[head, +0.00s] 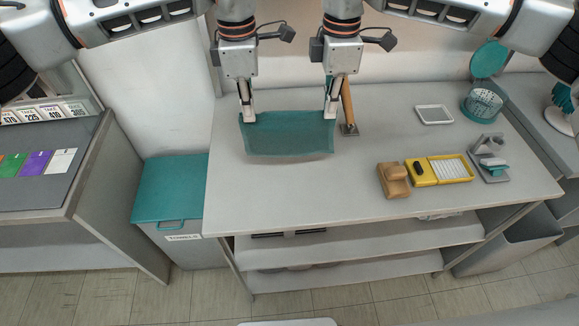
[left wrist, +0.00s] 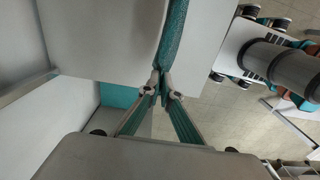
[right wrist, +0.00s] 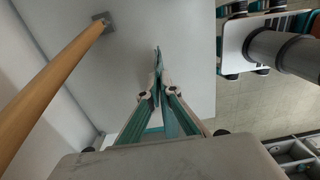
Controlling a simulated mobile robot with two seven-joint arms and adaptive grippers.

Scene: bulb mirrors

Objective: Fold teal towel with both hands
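The teal towel (head: 290,136) hangs between my two grippers over the back left of the grey table. Its upper edge is held at both corners, and its lower edge is at or just above the table top; I cannot tell if it touches. My left gripper (head: 248,116) is shut on the towel's upper left corner. In the left wrist view the towel (left wrist: 174,40) runs away as a narrow band from the closed fingertips. My right gripper (head: 330,112) is shut on the upper right corner. In the right wrist view only a thin edge of towel (right wrist: 157,70) shows at the fingertips.
A wooden post (head: 348,105) stands on the table close beside my right gripper. To the right are a white tray (head: 434,114), a wooden block (head: 393,180), a yellow grater box (head: 440,170) and a teal basket (head: 482,105). The front left table (head: 275,190) is clear. A teal-lidded bin (head: 168,188) stands left.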

